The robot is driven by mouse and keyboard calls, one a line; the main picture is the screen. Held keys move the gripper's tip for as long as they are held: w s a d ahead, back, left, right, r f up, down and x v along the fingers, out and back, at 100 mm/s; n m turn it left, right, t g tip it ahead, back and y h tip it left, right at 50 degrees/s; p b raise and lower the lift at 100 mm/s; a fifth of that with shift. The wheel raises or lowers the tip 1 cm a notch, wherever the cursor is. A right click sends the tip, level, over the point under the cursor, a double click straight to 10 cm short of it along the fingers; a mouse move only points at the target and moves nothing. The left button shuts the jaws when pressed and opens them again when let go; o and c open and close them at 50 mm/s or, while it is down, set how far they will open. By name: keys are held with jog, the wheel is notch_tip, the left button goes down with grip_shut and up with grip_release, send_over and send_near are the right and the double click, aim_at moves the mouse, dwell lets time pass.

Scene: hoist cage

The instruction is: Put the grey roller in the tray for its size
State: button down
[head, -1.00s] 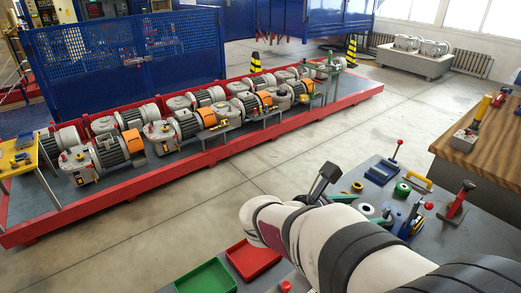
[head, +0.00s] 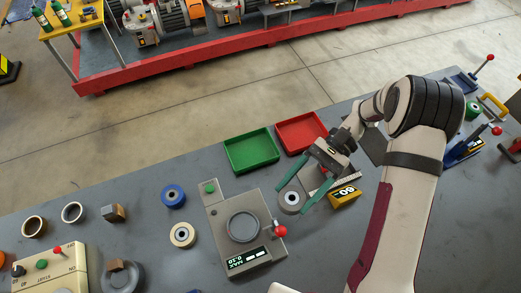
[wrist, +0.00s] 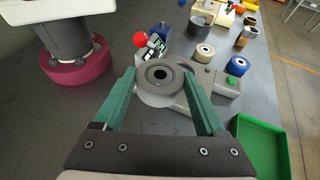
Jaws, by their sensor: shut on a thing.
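The grey roller (head: 290,207), a short ring with a dark hole, sits between the green fingers of my gripper (head: 294,198) in the head view. In the wrist view the same roller (wrist: 160,90) is between the fingertips. My gripper is shut on it. I cannot tell how far the roller is above the bench. A green tray (head: 252,151) and a red tray (head: 301,131) lie side by side beyond my gripper, with no rollers seen in them. The green tray also shows in the wrist view (wrist: 262,150).
A grey gauge box (head: 222,253) with a round cup, display and red-knobbed lever stands left of the roller. A yellow block (head: 345,197) is close on the right. Blue (head: 173,195) and cream (head: 182,235) rollers lie further left. Bench left of the green tray is clear.

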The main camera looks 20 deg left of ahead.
jog(key=w+a+m+t+y, duration=0.4)
jog(key=w+m+t+y, duration=0.4)
jog(key=w+m+t, duration=0.65)
jog(key=m, duration=0.1)
send_over(256, 155)
jog(key=shift+t, duration=0.25)
notch_tip(256, 155, down, 7)
jog(key=shift+r, duration=0.1)
jog(key=shift+f, duration=2.05)
grip_release()
